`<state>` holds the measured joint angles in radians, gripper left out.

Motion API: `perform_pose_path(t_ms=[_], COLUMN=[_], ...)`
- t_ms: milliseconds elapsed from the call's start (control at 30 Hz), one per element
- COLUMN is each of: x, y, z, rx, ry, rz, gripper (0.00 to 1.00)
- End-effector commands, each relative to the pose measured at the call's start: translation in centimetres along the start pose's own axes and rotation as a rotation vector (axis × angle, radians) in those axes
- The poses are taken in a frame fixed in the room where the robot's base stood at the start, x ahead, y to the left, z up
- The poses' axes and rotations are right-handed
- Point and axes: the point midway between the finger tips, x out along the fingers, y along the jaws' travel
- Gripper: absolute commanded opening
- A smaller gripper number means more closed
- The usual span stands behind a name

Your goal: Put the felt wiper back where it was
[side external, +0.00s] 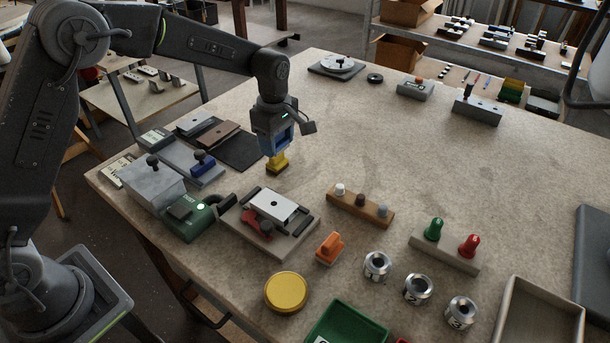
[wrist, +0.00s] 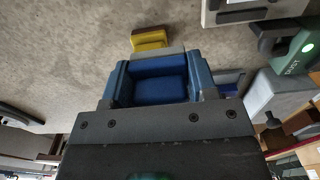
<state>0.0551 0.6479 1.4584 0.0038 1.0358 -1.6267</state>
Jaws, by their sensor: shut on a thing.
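A dark mat (side external: 238,151) lies left of the gripper. A fixture with a white plate (side external: 273,205) and a green DUST unit (side external: 190,220) stand in front. An orange-handled piece (side external: 330,246) and a wooden peg rack (side external: 360,206) are to the front right.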

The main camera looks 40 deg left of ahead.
Motion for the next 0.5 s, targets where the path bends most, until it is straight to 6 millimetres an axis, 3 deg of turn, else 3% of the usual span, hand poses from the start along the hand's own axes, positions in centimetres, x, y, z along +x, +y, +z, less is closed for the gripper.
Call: perform_pose_path(t_ms=[200,500], x=[2.8,4.3], y=[1.2,1.9], z=[4.5,6.5], rx=[0.003,-0.001], ry=[0.000,0.000], rz=[0.000,0.001], gripper=[0.27,0.27])
